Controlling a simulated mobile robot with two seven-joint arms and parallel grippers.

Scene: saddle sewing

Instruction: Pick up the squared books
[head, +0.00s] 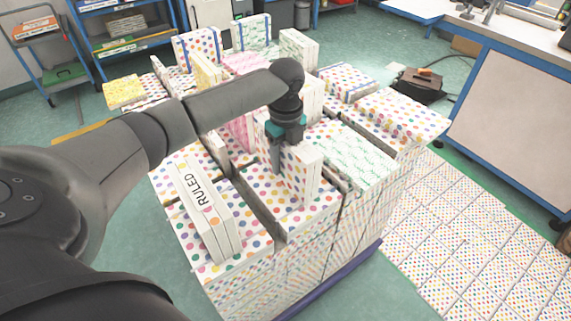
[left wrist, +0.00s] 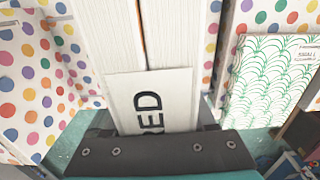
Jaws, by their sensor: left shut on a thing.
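The squared books (head: 304,176) are a pair of upright books with white page edges and a dotted cover, at the middle of the head view. My left gripper (head: 279,150) reaches down from above and is shut on them. In the left wrist view, their page edges (left wrist: 140,40) run away from the gripper, and a white label ending in "RED" (left wrist: 152,100) shows at the jaws; the rest of the word is hidden. Their lower end is close to the dotted stack below; I cannot tell whether it touches. My right gripper is not in view.
Books labelled "RULED" (head: 207,210) stand left of the squared books on the large dotted stack (head: 262,283). A green-patterned book (head: 352,155) lies to the right. More upright books crowd behind. A blue-framed workbench (head: 520,110) stands at the right.

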